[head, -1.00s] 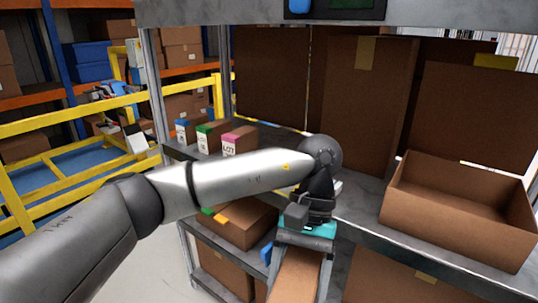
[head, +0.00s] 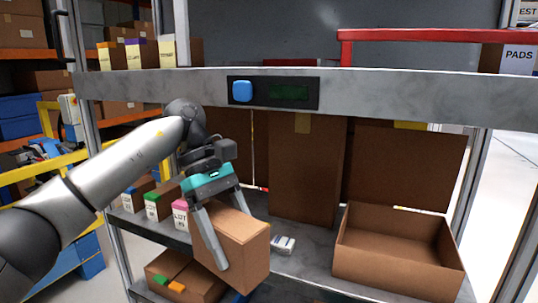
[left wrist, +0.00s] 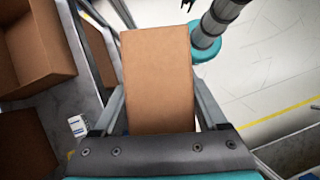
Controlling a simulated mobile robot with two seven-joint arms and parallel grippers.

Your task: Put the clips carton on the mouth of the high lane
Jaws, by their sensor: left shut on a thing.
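My left gripper (head: 236,238) is shut on a plain brown carton (head: 250,262) and holds it in front of the lower shelf. No label shows on the faces I see, so I cannot tell from print that it is the clips carton. In the left wrist view the carton (left wrist: 158,80) sits between the two fingers. The high shelf (head: 400,92) has a grey front beam, above the carton, with upright labelled cartons (head: 140,54) standing at its left. I cannot tell exactly where a lane mouth lies. My right gripper is not in view.
A blue button and dark display (head: 272,93) sit on the beam. A red rail (head: 430,34) and a PADS carton (head: 505,58) are at upper right. An open brown box (head: 395,262) stands right on the lower shelf. Small labelled cartons (head: 150,205) stand left of the held carton.

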